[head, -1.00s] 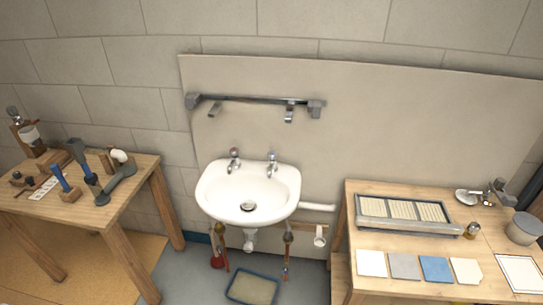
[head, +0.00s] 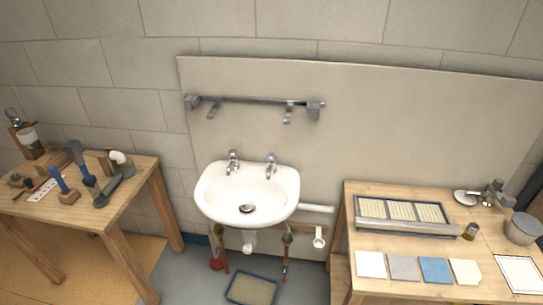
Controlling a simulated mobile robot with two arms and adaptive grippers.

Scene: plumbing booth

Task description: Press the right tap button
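A white sink (head: 248,193) is mounted on the wall panel in the middle of the head view. Two chrome taps stand on its back rim. The right tap (head: 271,163) has its button on top, and the left tap (head: 233,161) stands a little apart from it. Neither of my grippers shows in the head view, and nothing touches the taps.
A wooden table (head: 125,199) with tools stands at the left. Another wooden table (head: 385,248) with a tile tray (head: 404,230) and sample tiles stands at the right. A grey rail (head: 255,101) is above the sink. A shallow tray (head: 251,288) lies on the floor below.

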